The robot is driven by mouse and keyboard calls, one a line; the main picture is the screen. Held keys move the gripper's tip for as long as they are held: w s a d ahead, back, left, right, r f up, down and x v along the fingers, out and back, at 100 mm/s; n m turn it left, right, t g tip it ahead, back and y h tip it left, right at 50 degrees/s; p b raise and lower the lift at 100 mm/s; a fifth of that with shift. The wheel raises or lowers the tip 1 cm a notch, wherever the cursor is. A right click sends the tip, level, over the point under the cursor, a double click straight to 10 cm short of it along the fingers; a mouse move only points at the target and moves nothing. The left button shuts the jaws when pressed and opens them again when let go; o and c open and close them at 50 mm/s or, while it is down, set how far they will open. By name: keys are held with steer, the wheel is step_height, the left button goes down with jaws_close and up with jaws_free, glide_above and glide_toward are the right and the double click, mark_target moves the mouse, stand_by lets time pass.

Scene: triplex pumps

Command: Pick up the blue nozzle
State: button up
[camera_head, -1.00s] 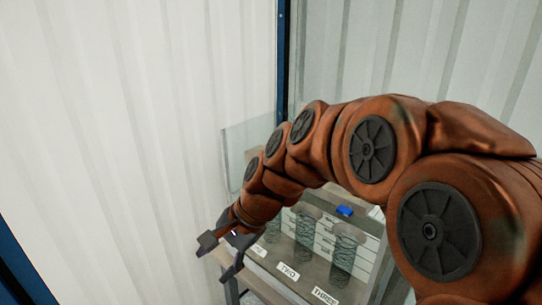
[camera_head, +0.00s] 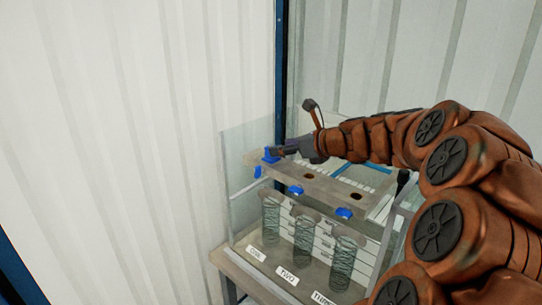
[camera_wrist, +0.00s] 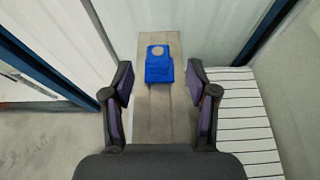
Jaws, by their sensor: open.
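A blue nozzle (camera_wrist: 159,67), blocky with a pale round top, stands on a grey plank-like surface (camera_wrist: 161,113) in the wrist view. It appears centred between the tips of my open gripper (camera_wrist: 160,82), slightly beyond them. No contact shows. In the head view, a blue piece (camera_head: 270,155) at the left end of the stand's top lies by one finger of my gripper (camera_head: 289,128). It looks like the same nozzle. My other finger points upward, and the jaws are empty.
The stand (camera_head: 325,188) has blue pieces along its front edge (camera_head: 295,190), (camera_head: 344,212) and dark holes on top. Coiled cylinders (camera_head: 303,240) stand below, above labels including "TWO" (camera_head: 287,275). A clear panel (camera_head: 238,160) rises at the left, near corrugated walls.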

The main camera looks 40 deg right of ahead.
mark_target(267, 158)
steer(key=shift+f+p+x, duration=0.2)
steer(key=shift+p+x, duration=0.2)
steer(key=shift+x, duration=1)
steer(key=shift+f+p+x, duration=0.2)
steer(key=shift+p+x, duration=0.2)
steer(key=shift+x, duration=1)
steer(key=shift+s+a, duration=0.1)
steer(key=shift+s, duration=0.1)
steer(key=shift+c, duration=0.2)
steer(key=c, duration=0.9)
